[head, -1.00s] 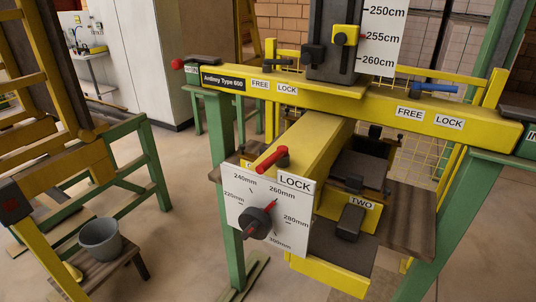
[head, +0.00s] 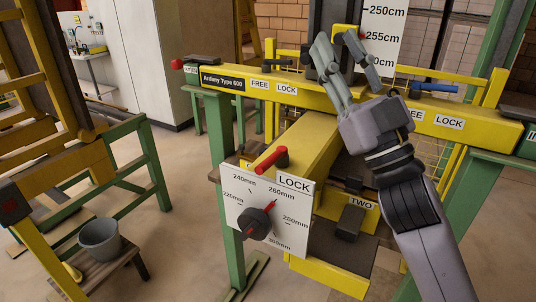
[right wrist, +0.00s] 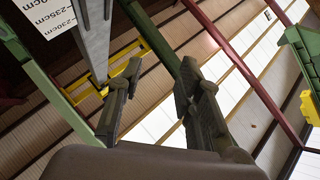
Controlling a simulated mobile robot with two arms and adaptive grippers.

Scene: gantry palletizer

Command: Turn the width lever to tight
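No label reading "width" or "tight" is legible, so I cannot tell for sure which lever is the width lever. A red lever (head: 270,160) sits on the yellow arm above a white plate (head: 290,208) marked LOCK. The plate has a millimetre scale and a black knob (head: 255,222) with a red pointer aimed up-right, near 260mm. My right gripper (head: 345,45) is raised in front of the upright column, fingers up and apart, empty. It is above and right of the red lever. Its open fingers (right wrist: 160,78) also show in the right wrist view. My left gripper is not in view.
A yellow crossbeam (head: 310,103) carries FREE and LOCK labels, a dark lever (head: 266,63) at left and a blue lever (head: 436,88) at right. A centimetre scale (head: 383,22) stands behind my gripper. A grey bucket (head: 100,239) is at lower left.

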